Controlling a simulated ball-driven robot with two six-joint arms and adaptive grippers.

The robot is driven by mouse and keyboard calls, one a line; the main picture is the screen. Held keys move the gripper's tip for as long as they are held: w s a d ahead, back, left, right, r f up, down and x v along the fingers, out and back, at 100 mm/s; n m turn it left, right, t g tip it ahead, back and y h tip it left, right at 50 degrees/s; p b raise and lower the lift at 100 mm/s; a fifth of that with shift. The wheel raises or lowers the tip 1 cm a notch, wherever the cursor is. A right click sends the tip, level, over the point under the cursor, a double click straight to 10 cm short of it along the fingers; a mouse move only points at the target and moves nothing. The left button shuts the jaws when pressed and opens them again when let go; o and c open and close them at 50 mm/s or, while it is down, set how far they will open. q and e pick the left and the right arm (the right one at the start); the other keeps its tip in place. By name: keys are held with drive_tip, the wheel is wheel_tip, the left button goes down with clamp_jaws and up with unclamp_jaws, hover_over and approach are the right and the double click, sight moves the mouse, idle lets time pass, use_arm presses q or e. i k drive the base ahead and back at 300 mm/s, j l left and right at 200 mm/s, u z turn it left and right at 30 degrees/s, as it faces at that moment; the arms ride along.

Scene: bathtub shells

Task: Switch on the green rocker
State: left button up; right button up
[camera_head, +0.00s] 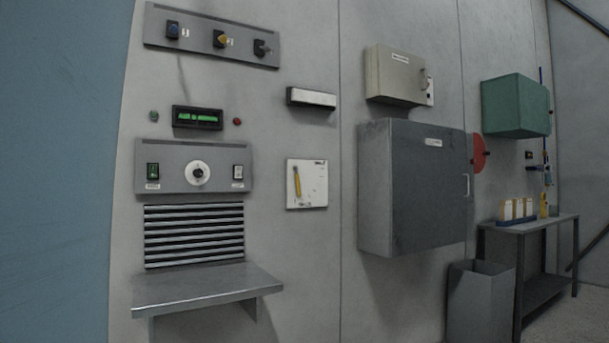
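The green rocker (153,171) sits at the left end of a grey control panel (215,184) on the wall, at the left of the head view. It is a small green switch in a dark frame with a white label below. Which way it is tipped is too small to tell. A white round dial (197,173) is in the panel's middle, and a pale rocker (238,172) is at its right end. Neither of my grippers shows in the view.
A metal shelf (205,286) juts out below the panel and a louvred vent (194,236). A lit green display (197,117) is above. A large grey cabinet (410,187) projects from the wall at right. The space before the panel looks clear.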

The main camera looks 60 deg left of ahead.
sight(154, 169)
drive_tip(key=k+u, duration=0.2)
drive_tip(key=u, duration=0.25)
drive_tip(key=k+u, duration=0.2)
drive_tip(key=u, duration=0.25)
drive_tip(key=k+j+u, duration=0.15)
drive_tip(key=u, duration=1.45)
